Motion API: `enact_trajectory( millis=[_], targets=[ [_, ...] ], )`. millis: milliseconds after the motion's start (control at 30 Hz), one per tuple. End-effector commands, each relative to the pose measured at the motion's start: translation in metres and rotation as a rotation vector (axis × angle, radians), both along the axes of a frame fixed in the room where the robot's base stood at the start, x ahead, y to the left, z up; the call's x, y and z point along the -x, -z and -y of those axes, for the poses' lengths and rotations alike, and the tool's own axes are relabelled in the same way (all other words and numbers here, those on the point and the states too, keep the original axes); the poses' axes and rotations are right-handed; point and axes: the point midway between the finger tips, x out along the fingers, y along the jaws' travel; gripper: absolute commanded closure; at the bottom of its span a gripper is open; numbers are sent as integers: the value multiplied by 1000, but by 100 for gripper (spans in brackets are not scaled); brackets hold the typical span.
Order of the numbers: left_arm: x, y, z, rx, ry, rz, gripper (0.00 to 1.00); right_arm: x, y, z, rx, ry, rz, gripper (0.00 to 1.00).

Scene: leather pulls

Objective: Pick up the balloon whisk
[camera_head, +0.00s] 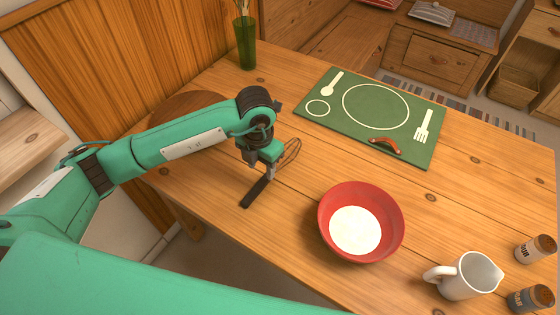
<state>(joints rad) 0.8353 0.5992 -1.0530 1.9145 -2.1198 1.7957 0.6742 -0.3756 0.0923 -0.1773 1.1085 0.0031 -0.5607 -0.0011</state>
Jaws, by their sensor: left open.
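The balloon whisk lies on the wooden table, with its black handle (255,192) toward the front and its wire loops (292,150) toward the back right. My left gripper (268,174) points down over the middle of the whisk, where handle and wires meet. Its jaws are open. The gripper hides that middle part, and I cannot tell whether the fingers touch the whisk. My right gripper is not in view.
A red bowl (390,222) with white contents stands right of the whisk. Farther right are a white jug (468,277) and two shakers (536,249). A green placemat (345,125) and a green vase (245,45) are behind. The table's front edge is close to the handle.

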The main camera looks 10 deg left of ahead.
Motion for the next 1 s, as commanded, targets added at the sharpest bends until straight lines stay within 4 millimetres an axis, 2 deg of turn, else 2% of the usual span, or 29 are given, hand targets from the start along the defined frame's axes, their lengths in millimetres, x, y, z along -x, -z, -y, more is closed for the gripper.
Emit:
enact_trajectory(
  millis=[233,400,667,900,1000],
  targets=[
    [5,28,3,0,0,-4,55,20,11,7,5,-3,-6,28],
    [4,48,3,0,0,-2,55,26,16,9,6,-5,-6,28],
    [4,52,3,0,1,1,55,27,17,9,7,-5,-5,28],
    [4,51,3,0,0,1,100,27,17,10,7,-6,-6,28],
    [4,51,3,0,0,1,100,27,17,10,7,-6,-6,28]
  ],
)
